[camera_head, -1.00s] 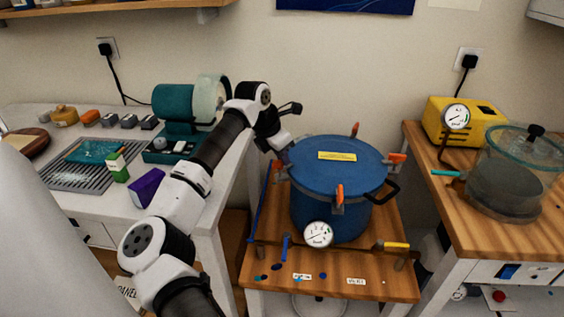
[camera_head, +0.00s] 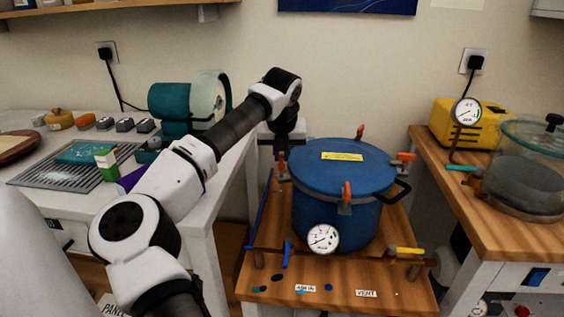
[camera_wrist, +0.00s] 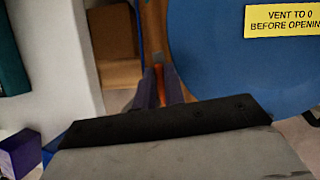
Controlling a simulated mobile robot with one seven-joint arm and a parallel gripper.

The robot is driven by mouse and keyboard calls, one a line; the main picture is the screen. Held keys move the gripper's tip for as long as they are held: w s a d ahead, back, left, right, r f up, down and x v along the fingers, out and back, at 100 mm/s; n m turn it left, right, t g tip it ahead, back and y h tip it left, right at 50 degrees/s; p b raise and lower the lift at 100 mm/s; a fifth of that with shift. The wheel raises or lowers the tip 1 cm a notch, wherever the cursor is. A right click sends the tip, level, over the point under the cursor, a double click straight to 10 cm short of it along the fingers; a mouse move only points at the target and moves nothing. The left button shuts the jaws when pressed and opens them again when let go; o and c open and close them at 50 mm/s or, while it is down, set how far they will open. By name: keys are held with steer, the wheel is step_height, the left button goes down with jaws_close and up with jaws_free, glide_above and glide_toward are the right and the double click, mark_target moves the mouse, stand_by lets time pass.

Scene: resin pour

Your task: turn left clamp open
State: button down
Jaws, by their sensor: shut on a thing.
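The blue pressure pot (camera_head: 340,205) stands on a wooden stand, its lid on, with orange-handled clamps around the rim. The left clamp (camera_head: 282,163) is at the pot's left edge, partly covered by my gripper (camera_head: 281,150), which points down over it. In the wrist view the orange clamp handle (camera_wrist: 160,82) shows between the two fingers of my gripper (camera_wrist: 161,92), which are shut on it. The pot's lid (camera_wrist: 225,65) fills the right of that view. The lower part of the clamp is hidden.
The front clamp (camera_head: 347,192), right clamp (camera_head: 405,157) and back clamp (camera_head: 360,132) are on the rim. A gauge (camera_head: 322,239) and yellow-handled valve (camera_head: 408,251) are in front. A white bench (camera_head: 190,205) is left; a wooden-topped bench (camera_head: 455,190) is right.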

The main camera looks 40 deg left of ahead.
steer(key=shift+n+g+y+b, duration=0.45)
steer(key=shift+n+b, duration=0.5)
steer(key=shift+n, duration=0.55)
steer(key=c, duration=1.5)
jaws_free()
steer(key=p+v, duration=0.4)
steer(key=v, duration=1)
steer(key=shift+a, duration=0.1)
